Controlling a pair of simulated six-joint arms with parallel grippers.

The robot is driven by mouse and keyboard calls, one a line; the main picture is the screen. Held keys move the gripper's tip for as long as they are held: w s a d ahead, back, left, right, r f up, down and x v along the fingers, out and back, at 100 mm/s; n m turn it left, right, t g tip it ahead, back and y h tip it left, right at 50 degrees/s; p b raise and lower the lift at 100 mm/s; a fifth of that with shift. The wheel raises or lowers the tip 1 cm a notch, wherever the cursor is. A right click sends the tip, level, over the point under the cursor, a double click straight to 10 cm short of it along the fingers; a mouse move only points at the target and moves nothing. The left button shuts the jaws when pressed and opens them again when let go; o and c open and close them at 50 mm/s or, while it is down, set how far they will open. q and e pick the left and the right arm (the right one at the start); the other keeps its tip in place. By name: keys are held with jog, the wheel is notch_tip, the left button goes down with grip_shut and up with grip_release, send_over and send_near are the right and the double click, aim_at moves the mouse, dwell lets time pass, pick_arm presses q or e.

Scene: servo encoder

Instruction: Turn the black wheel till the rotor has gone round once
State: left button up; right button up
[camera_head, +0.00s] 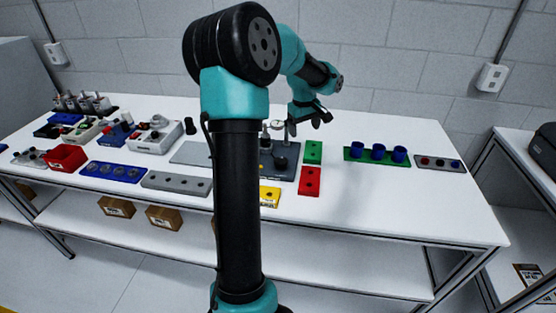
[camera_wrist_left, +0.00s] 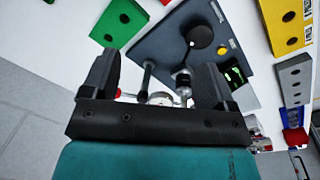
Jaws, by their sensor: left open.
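The black wheel (camera_wrist_left: 200,36) is a round dark knob with a crank-like stem on a dark grey base plate (camera_wrist_left: 150,45), seen in the left wrist view. A dark post (camera_wrist_left: 148,74), a silver cylinder (camera_wrist_left: 183,82) and a round white dial (camera_wrist_left: 161,99) stand near the plate's edge; I cannot tell which part is the rotor. My left gripper (camera_wrist_left: 157,78) is open and empty, its fingers on either side of these parts, apart from the wheel. It hangs above the back of the plate (camera_head: 309,116). My right gripper is out of view.
A green block (camera_head: 313,151) and a red block (camera_head: 309,181) lie right of the plate. A green tray with blue cups (camera_head: 378,153) stands further right. A yellow block (camera_head: 269,196) lies in front. The table's front right is clear.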

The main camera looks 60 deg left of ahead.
aim_at(281, 160)
pick_arm(q)
jog(key=s+a+r+n+g, duration=0.1)
jog(key=s+a+r+n, duration=0.1)
jog(key=s, duration=0.4)
jog(key=shift+s+a+r+n, duration=0.4)
jog(key=shift+a+r, duration=0.3)
jog(key=shift+r, duration=0.1)
notch_tip(281, 160, down, 18)
jog(key=shift+r, duration=0.25)
jog(key=c, duration=0.9)
jog(key=shift+m, duration=0.4)
